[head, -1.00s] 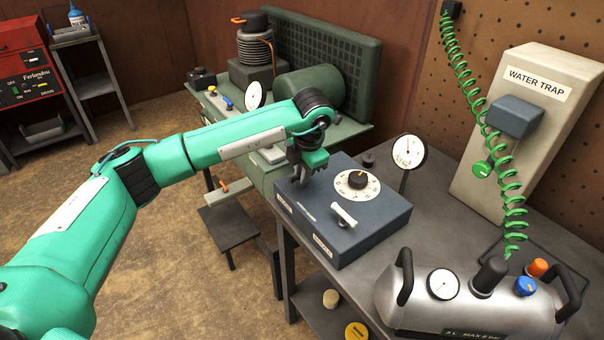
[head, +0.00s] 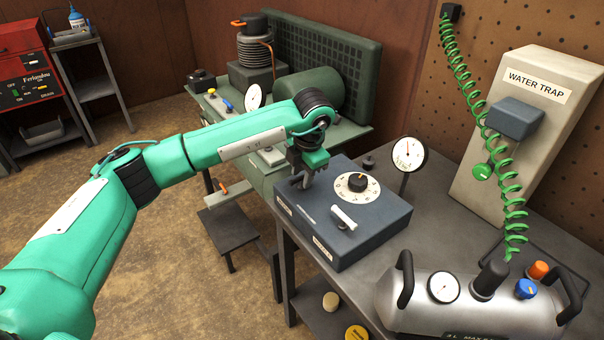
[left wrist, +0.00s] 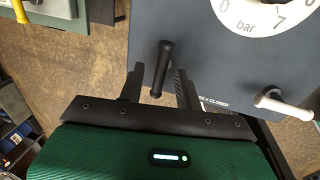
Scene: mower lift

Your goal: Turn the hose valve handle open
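A dark blue-grey control box (head: 330,245) sits on the bench, with a white bar dial (head: 357,187) on top. A black lever handle (left wrist: 162,66) stands on the box in the left wrist view. A white lever handle (head: 343,217) sits nearer the box's front edge; it also shows in the left wrist view (left wrist: 282,104). I cannot tell which one is the hose valve handle. My left gripper (head: 304,180) is over the box's left part. In the left wrist view its fingers (left wrist: 158,88) are apart, one on each side of the black handle, with gaps visible. My right gripper is out of view.
A round gauge (head: 408,154) stands behind the box. A silver tank (head: 470,312) lies at front right. A green coiled hose (head: 508,190) hangs by the water trap (head: 535,88). A green compressor (head: 315,88) stands behind my arm.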

